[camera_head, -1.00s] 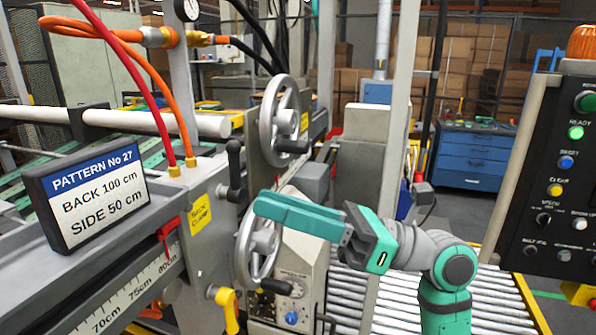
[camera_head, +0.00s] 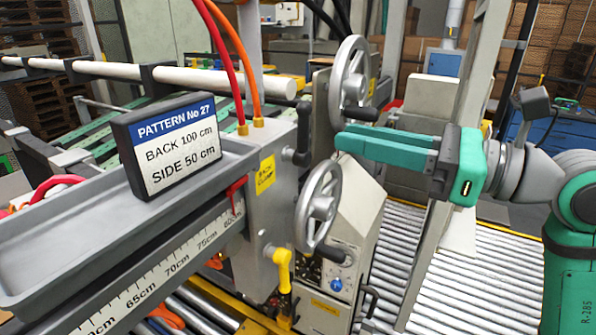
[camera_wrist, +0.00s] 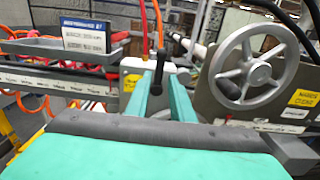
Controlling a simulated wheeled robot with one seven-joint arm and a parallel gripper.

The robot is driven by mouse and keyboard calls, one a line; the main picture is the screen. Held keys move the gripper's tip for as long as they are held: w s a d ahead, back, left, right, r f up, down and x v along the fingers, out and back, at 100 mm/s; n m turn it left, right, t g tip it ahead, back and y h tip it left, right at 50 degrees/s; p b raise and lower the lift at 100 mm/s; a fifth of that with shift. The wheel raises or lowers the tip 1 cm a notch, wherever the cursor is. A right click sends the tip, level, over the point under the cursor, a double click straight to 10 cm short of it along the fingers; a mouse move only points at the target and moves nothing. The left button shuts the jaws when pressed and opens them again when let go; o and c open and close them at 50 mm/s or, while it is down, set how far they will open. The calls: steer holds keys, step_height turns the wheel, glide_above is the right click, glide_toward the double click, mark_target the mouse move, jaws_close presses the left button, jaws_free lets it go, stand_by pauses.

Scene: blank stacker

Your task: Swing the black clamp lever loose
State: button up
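In the wrist view the lever (camera_wrist: 159,66) shows straight ahead, in line with the gap between the two fingers (camera_wrist: 162,85). The fingers are apart and nothing is held. The lever appears beyond the fingertips, though the exact distance is hard to tell.
A large upper handwheel (camera_head: 353,75) and a lower handwheel (camera_head: 318,205) stand close to my fingers. Red and orange hoses (camera_head: 246,75) rise behind the lever. The pattern sign (camera_head: 172,145) stands on a grey tray at left. A roller conveyor (camera_head: 465,275) lies below my arm.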

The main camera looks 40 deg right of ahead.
mark_target(308, 129)
steer(key=shift+n, duration=0.3)
steer(key=x, duration=0.7)
steer(key=shift+w+a, duration=0.25)
steer(key=shift+w, duration=0.05)
steer(key=n, duration=0.1)
steer(key=a+n, duration=0.1)
steer(key=n, duration=0.2)
steer(key=shift+s+a+f, duration=0.25)
steer(key=shift+s+a, duration=0.15)
steer(key=n, duration=0.1)
steer(key=a+n, duration=0.1)
steer(key=n, duration=0.1)
steer(key=shift+s+a+f+n, duration=0.1)
steer(key=shift+s+f+n, duration=0.2)
steer(key=shift+f, duration=0.1)
steer(key=n, duration=0.1)
steer(key=a+f+n, duration=0.1)
steer(key=n, duration=0.1)
steer(key=shift+s+f, duration=0.1)
steer(key=n, duration=0.1)
steer(key=f+n, duration=0.1)
steer(key=n, duration=0.1)
steer(key=f+n, duration=0.1)
steer(key=n, duration=0.1)
steer(key=shift+s+a, duration=0.15)
steer(key=shift+a, duration=0.1)
steer(key=v, duration=0.9)
steer(key=shift+a, duration=0.1)
